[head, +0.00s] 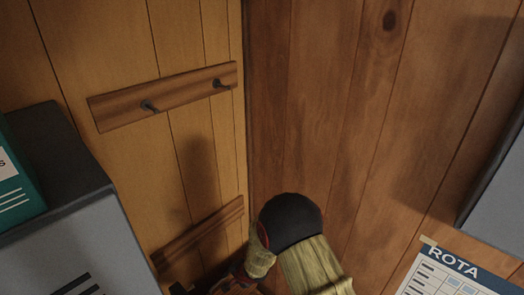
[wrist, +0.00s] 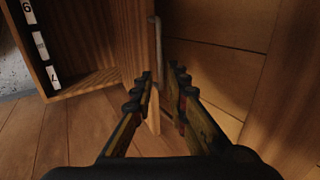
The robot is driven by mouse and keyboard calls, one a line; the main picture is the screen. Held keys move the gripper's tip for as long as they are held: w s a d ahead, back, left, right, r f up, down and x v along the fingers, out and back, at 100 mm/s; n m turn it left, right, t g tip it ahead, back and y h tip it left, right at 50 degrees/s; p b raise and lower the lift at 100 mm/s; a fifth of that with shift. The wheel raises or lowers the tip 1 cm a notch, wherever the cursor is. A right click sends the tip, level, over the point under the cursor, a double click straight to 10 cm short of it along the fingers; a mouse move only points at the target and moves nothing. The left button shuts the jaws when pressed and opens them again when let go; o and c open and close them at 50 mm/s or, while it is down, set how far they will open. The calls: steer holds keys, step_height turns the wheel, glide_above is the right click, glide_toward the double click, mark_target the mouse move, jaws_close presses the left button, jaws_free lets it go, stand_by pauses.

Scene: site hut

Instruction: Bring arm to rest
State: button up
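My gripper (wrist: 164,92) shows in the wrist view. Its two dark-tipped fingers stand apart with a gap between them, and I see nothing held. A pale wooden edge and a thin upright rod (wrist: 158,40) show beyond the gap; I cannot tell how far off they are. In the head view only part of my arm (head: 290,222) shows at the bottom middle, in front of the wall corner. The gripper itself cannot be made out there.
An open wooden unit with numbered labels (wrist: 75,85) stands left in the wrist view, above a board floor (wrist: 60,135). The head view shows a hook rail (head: 170,95), a grey cabinet (head: 75,245) with a teal binder (head: 18,180), and a rota sheet (head: 455,275).

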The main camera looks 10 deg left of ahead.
steer(key=s+d+f+n+g+h, duration=0.1)
steer(key=s+d+f+n+h, duration=0.25)
steer(key=d+n, duration=0.35)
steer(key=s+d+r+n+g+h+b, duration=0.1)
steer(key=s+d+r+n+b, duration=0.1)
steer(key=s+d+r+b, duration=0.55)
steer(key=s+d+r+n+g+h+b, duration=0.15)
steer(key=s+d+r, duration=0.35)
steer(key=d+r, duration=0.7)
steer(key=s+d+r+m+t+y+b, duration=0.1)
steer(key=s+d+r+m+t+b, duration=0.2)
steer(key=s+d+b, duration=0.7)
step_height(320, 180, up, 2)
steer(key=s+t+b, duration=0.1)
steer(key=t+b, duration=0.1)
steer(key=b, duration=0.2)
steer(key=shift+s+d+r, duration=0.15)
steer(key=shift+s+d, duration=0.25)
